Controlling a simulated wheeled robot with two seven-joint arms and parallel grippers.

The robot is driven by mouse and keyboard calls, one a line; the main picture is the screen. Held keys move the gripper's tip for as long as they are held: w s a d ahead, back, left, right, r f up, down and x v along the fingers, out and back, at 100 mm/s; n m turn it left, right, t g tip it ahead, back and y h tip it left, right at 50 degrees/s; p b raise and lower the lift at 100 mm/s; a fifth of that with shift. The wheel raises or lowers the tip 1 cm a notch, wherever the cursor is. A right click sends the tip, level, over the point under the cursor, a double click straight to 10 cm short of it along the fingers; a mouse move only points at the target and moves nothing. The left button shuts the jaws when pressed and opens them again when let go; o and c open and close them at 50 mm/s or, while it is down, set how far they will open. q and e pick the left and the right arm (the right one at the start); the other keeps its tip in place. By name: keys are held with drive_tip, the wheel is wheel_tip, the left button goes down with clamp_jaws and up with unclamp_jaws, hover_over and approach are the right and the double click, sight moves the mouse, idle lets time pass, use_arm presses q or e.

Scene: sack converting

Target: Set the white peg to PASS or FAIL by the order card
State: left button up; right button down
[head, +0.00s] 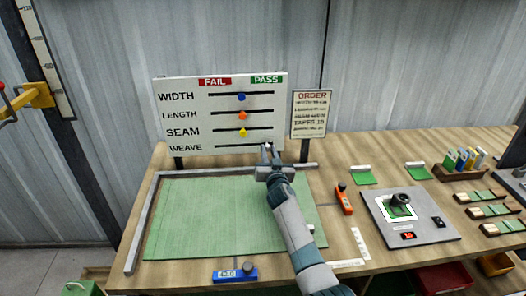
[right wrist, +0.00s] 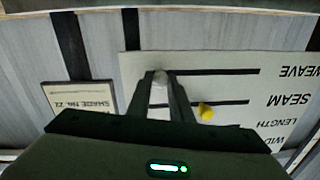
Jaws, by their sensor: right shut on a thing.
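The white board (head: 165,120) has FAIL (head: 214,82) in red on the left, PASS (head: 266,79) in green on the right, and slots for WIDTH, LENGTH, SEAM and WEAVE. My right gripper (head: 268,150) is at the right end of the WEAVE slot. In the right wrist view, upside down, its fingers are shut on the white peg (right wrist: 160,77) at the slot's PASS-side end. The blue (head: 241,97), orange (head: 243,115) and yellow (head: 243,132) pegs sit mid-slot. The order card (head: 311,114) hangs to the right; its small lines are too blurred to read. My left gripper is out of view.
A green cloth (head: 205,215) lies on the wooden table inside a metal corner rail (head: 140,225). An orange-handled tool (head: 344,199), a grey device (head: 420,229) and several green swatches are on the right. A blue meter (head: 235,275) sits at the front edge.

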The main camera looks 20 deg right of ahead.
drive_tip(key=shift+d, duration=0.15)
drive_tip(key=c, duration=1.6)
unclamp_jaws()
drive_tip(key=shift+d, duration=0.1)
drive_tip(key=shift+o, duration=0.2)
drive_tip(key=shift+s+d, duration=0.1)
drive_tip(key=shift+a, duration=0.2)
drive_tip(key=v, duration=0.7)
drive_tip(key=shift+s+b, duration=0.25)
drive_tip(key=shift+b, duration=0.2)
drive_tip(key=shift+d+r, duration=0.1)
